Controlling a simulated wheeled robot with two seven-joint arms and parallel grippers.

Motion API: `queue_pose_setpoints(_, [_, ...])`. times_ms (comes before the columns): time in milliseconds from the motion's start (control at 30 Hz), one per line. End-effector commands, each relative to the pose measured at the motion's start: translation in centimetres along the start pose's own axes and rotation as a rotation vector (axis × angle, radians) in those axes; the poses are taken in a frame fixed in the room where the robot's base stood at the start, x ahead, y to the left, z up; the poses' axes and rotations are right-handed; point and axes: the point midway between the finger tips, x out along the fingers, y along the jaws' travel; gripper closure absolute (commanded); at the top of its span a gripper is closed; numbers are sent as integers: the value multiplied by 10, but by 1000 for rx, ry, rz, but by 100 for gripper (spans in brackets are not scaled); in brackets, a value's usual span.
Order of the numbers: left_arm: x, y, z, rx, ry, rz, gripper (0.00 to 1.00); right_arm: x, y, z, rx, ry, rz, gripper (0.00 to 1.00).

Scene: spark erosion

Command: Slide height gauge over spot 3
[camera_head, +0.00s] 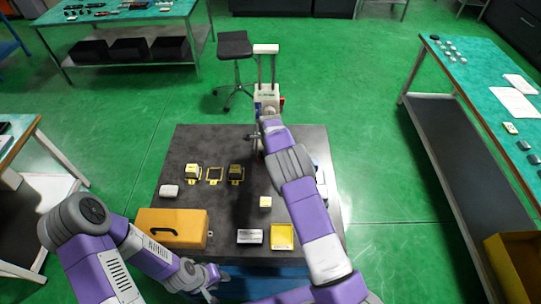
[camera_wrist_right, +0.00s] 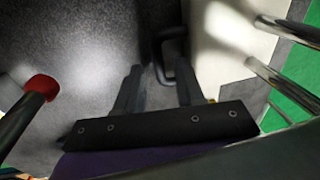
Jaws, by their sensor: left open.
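A tall pale device with two upright columns, which looks like the height gauge (camera_head: 266,92), stands at the back edge of the dark table. In the right wrist view, metal rods (camera_wrist_right: 282,90) and a dark loop handle (camera_wrist_right: 160,38) show. My right gripper (camera_wrist_right: 158,75) has its fingers apart, with the loop close to the right finger. In the head view my right arm hides it. My left gripper (camera_head: 208,278) is open and empty at the front edge. I cannot read which is spot 3.
The dark table (camera_head: 290,142) also carries an orange case (camera_head: 172,229), a white block (camera_head: 169,191), a small yellow-topped block (camera_head: 265,202), a grey box (camera_head: 250,237) and a yellow tray (camera_head: 282,238). A red-tipped rod (camera_wrist_right: 38,90) shows in the wrist view. The table's back left is clear.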

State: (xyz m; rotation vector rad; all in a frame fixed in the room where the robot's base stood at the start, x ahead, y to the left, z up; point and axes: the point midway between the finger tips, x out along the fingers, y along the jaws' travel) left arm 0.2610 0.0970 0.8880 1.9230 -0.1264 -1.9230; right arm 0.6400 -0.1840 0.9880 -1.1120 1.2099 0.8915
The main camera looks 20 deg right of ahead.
Motion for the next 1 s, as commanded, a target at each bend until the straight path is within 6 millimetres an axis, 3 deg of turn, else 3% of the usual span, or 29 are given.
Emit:
queue_pose_setpoints(167, [0, 0, 0, 0, 0, 0, 57, 0, 0, 0, 0, 0, 0, 62])
queue_pose_setpoints(400, [0, 0, 0, 0, 0, 0, 57, 0, 0, 0, 0, 0, 0, 99])
queue_pose_setpoints(433, [0, 0, 0, 0, 0, 0, 57, 0, 0, 0, 0, 0, 0, 100])
queue_pose_setpoints(767, [1, 0, 0, 0, 0, 0, 57, 0, 0, 2, -1, 0, -1, 100])
queue_pose_setpoints(867, [6, -2, 0, 0, 0, 0, 57, 1, -1, 14, -4, -2, -4, 100])
queue_pose_setpoints(1000, [20, -8, -1, 0, 0, 0, 57, 3, -2, 49, -7, -7, -6, 100])
